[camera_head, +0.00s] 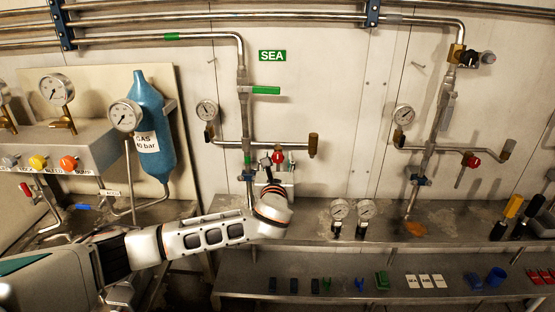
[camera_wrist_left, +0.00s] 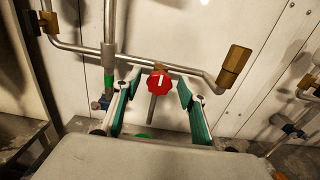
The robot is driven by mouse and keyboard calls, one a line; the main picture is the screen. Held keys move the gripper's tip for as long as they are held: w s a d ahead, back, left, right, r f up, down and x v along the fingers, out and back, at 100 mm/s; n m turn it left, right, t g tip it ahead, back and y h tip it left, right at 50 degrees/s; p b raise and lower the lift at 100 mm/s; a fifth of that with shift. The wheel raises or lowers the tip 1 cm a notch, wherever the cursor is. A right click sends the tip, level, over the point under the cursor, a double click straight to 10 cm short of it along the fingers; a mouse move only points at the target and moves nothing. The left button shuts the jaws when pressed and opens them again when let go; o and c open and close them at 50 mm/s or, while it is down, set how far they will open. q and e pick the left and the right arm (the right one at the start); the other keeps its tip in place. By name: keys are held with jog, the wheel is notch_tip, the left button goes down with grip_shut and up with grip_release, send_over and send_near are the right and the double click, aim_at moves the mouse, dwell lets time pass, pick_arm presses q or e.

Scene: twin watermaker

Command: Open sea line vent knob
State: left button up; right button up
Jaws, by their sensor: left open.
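The sea line vent knob is a red, ridged knob (camera_head: 277,157) on the horizontal branch of pipe under the green SEA sign (camera_head: 272,56). In the left wrist view the red knob (camera_wrist_left: 160,82) has a white line across its face, and a short metal tube hangs below it. My left gripper (camera_head: 277,164) is open in front of the pipe. In the left wrist view its green-lined fingers stand to the left and right of the knob, with a gap on each side. I cannot tell how deep the fingers reach. My right gripper is not in view.
A pressure gauge (camera_head: 207,110) sits left of the sea pipe, and a brass fitting (camera_head: 313,145) ends the branch at right. A green-handled valve (camera_head: 265,90) is above. A second line with another red knob (camera_head: 471,160) stands further right. Two loose gauges (camera_head: 340,208) stand on the metal shelf.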

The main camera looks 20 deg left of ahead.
pick_arm(q)
jog(key=c, duration=1.1)
